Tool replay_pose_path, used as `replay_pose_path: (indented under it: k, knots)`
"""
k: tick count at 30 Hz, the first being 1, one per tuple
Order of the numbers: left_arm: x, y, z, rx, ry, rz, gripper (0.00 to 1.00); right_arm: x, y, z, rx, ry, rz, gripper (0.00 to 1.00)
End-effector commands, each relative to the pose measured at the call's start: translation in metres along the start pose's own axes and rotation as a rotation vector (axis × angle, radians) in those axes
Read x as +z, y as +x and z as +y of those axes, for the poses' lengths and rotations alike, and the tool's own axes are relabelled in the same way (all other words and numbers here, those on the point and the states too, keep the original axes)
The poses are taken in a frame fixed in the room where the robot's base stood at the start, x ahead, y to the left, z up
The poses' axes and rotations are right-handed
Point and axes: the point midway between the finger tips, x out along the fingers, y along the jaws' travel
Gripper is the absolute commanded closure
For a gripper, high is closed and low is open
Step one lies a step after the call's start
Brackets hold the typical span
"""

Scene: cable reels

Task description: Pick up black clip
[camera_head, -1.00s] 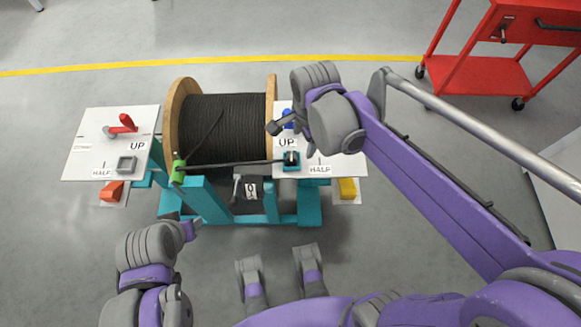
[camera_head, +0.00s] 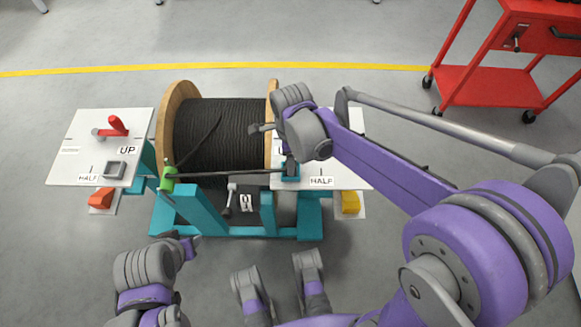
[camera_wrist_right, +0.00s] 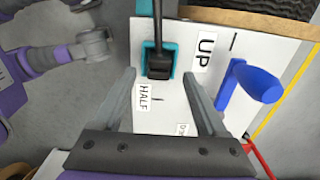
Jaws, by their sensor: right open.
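The black clip (camera_wrist_right: 158,66) sits in a teal holder (camera_wrist_right: 172,50) on the right white panel, with a dark cable running into it. In the head view the clip is mostly hidden by my right arm; the teal holder (camera_head: 290,171) shows below it. My right gripper (camera_wrist_right: 160,82) is open and empty, its fingers on either side of the clip and apart from it in the wrist view. In the head view my right gripper (camera_head: 262,131) is over the panel's left edge. My left gripper (camera_head: 186,246) is at the lower left, its jaw state unclear.
A wooden reel of black cable (camera_head: 215,130) stands in a teal frame. A green clamp (camera_head: 168,178) holds the cable at left. A blue handle (camera_wrist_right: 252,82) stands right of the open fingers. The left panel (camera_head: 75,140) has a red lever; a red cart (camera_head: 490,88) stands far right.

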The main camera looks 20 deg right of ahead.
Motion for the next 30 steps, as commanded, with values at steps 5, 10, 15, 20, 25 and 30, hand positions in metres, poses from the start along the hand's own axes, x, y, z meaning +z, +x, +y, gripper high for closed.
replay_pose_path:
  k: [5, 10, 15, 20, 25, 30]
  knots:
    - [0.004, 0.014, 0.0, 0.0, 0.0, -0.005, 0.5, 0.0, 0.03, 0.001, 0.001, 0.0, 0.0, 0.25]
    - [0.004, 0.014, 0.0, 0.0, 0.0, -0.005, 0.5, 0.0, 0.034, 0.002, 0.0, 0.0, 0.0, 0.25]
    - [0.004, 0.013, 0.0, 0.0, 0.0, -0.005, 0.5, 0.0, 0.033, 0.002, 0.0, -0.001, 0.0, 0.38]
    - [0.004, 0.013, 0.0, 0.0, 0.0, -0.005, 0.5, 0.0, 0.033, 0.002, 0.0, -0.001, 0.0, 0.66]
    - [0.004, 0.014, 0.0, 0.0, 0.0, -0.005, 0.5, 0.0, 0.033, 0.002, 0.0, -0.001, 0.0, 0.97]
    - [0.004, 0.014, 0.0, 0.0, 0.0, -0.005, 0.5, 0.0, 0.033, 0.002, 0.0, -0.001, 0.0, 1.0]
